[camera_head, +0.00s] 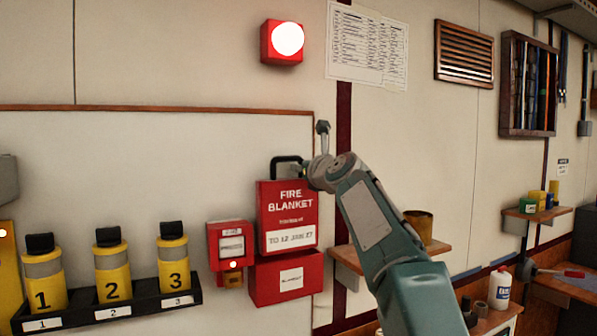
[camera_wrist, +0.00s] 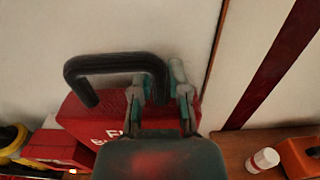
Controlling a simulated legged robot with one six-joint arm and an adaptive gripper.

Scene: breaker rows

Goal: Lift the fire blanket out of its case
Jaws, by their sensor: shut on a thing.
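The fire blanket (camera_head: 287,222) is a flat red pack with white lettering and a black loop handle (camera_head: 285,159) on top. It stands upright at the red case (camera_head: 268,284) on the wall, its lower end at the case's rim. How much of it is inside the case is hidden. My gripper (camera_head: 306,170) is shut on the right part of the handle. The wrist view shows its fingers (camera_wrist: 162,97) at the right leg of the black handle (camera_wrist: 110,66), with the red pack (camera_wrist: 82,118) below.
A small red box with a lit lamp (camera_head: 231,246) is close left of the case. Several numbered yellow cylinders (camera_head: 110,272) stand in a black rack further left. A wooden shelf (camera_head: 347,259) with a brown can (camera_head: 419,227) lies to the right. The wall above is clear up to a red lamp (camera_head: 284,42).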

